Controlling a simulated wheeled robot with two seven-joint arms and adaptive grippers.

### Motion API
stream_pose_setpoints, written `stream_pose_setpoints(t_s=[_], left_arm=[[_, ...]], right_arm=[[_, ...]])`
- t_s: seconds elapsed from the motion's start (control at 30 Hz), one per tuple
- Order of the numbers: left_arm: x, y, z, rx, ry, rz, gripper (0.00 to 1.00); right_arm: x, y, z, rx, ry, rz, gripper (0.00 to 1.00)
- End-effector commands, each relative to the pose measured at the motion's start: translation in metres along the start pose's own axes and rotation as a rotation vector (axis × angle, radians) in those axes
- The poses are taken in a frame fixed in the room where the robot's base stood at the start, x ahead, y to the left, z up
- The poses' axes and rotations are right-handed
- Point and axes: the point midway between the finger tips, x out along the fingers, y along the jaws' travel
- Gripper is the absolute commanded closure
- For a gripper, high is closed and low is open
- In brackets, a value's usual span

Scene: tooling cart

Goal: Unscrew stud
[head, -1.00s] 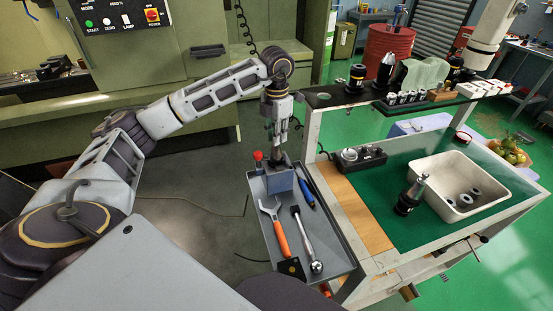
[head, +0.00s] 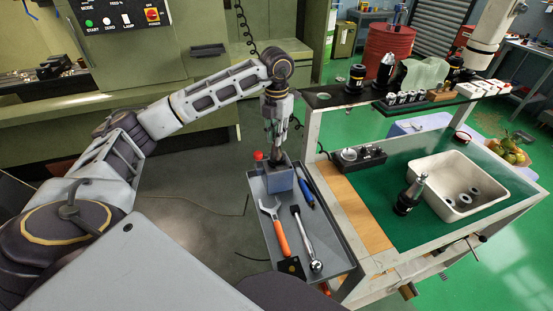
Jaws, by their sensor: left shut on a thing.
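My left gripper (head: 275,139) points straight down over the blue block (head: 280,181) at the back of the grey tray. A dark grey metal piece (head: 279,160) stands upright in the top of the block, directly under the fingers. The fingers are shut on the top of this piece, where the stud sits. The stud itself is too small and too hidden by the fingers to make out. My right gripper is not in view.
The grey tray (head: 334,258) holds an orange-handled wrench (head: 281,238), a ratchet (head: 308,242) and a blue pen-like tool (head: 305,192). A red knob (head: 257,155) stands beside the block. On the cart's green mat (head: 380,215) are a black tool holder (head: 409,196) and a white bin (head: 437,163).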

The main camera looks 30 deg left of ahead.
Motion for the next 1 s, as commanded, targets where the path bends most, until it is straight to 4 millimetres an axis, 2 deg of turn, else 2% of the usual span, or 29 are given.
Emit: stream_pose_setpoints(t_s=[0.6, 1.0], left_arm=[[-0.001, 0.000, 0.000, -0.344, 0.000, 0.001, 1.00], [0.000, 0.000, 0.000, -0.393, -0.001, 0.001, 1.00]], right_arm=[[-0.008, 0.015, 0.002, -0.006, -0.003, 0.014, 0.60], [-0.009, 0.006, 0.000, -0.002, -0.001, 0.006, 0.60]])
